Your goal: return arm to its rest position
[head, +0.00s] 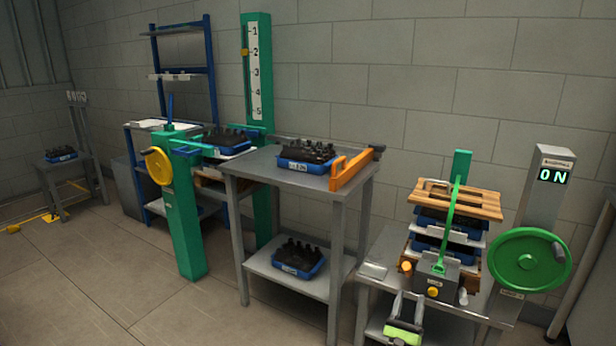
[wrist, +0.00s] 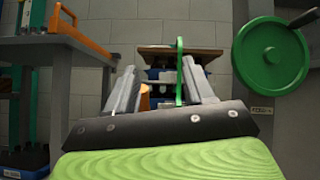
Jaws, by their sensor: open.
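My gripper (head: 408,308) shows at the lower part of the head view, in front of the press-like station on the right. Its two grey fingers also show in the wrist view (wrist: 158,92), spread apart with nothing between them. Beyond them, in the wrist view, stand the station's wooden top plate (wrist: 180,50) and green lever (wrist: 180,70). In the head view the wooden plate (head: 455,198) lies above blue trays of dark bottles (head: 450,218). The gripper looks apart from the station.
A green handwheel (head: 530,259) stands at right below a display (head: 553,176) reading ON. A grey table (head: 258,165) at centre holds a blue crate of bottles (head: 305,155) and an orange bar (head: 352,170). A yellow handwheel (head: 158,166) is at left. The floor at front left is clear.

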